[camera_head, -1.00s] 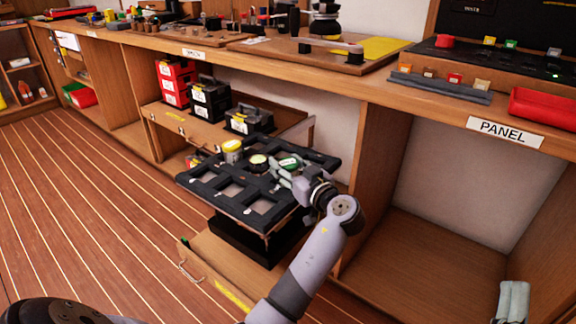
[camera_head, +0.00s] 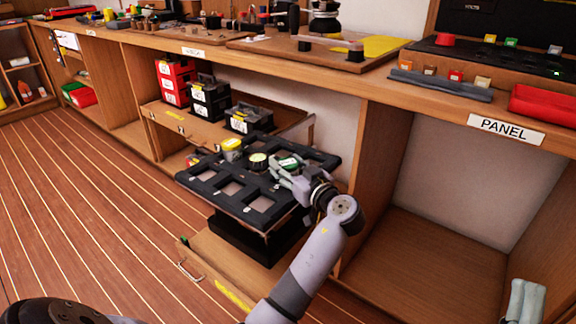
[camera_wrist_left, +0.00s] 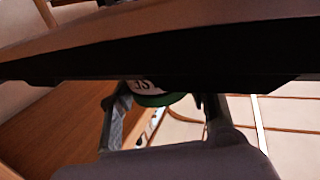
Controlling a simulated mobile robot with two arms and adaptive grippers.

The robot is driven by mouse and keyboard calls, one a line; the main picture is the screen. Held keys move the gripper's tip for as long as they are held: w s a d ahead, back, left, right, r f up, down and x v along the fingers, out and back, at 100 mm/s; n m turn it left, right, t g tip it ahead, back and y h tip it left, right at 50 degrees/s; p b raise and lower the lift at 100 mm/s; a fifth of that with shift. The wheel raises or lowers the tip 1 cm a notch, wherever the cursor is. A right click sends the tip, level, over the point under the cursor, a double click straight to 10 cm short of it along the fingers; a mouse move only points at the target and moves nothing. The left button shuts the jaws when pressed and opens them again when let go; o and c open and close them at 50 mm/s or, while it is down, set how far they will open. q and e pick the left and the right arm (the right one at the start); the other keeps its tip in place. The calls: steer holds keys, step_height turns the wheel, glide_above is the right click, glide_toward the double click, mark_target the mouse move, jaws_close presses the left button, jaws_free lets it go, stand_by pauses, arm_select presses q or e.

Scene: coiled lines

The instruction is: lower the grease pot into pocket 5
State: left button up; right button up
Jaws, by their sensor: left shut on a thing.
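The grease pot (camera_head: 289,163) shows a green lid at the right part of the black pocket tray (camera_head: 244,208). My left gripper (camera_head: 283,176) is shut on it, at the tray's right side. In the left wrist view the green-rimmed pot (camera_wrist_left: 152,92) with a white label sits between the two fingers, and a dark band hides much of it. How deep the pot sits in a pocket is hidden. Several pockets at the tray's front are empty; no pocket numbers can be read. A pale grey part at bottom right looks like my right gripper (camera_head: 525,300).
A yellow-lidded pot (camera_head: 231,147) and a pale-topped pot (camera_head: 258,160) stand in the tray's back row. Black cases (camera_head: 211,98) and red cases (camera_head: 174,82) stand behind on the shelf. The worktop (camera_head: 380,88) overhangs behind; a cabinet side panel (camera_head: 378,160) is close right.

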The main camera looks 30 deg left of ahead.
arm_select(q)
steer(key=shift+f, duration=0.15)
arm_select(e)
steer(key=shift+s+r+t, duration=0.5)
steer(key=shift+s, duration=0.1)
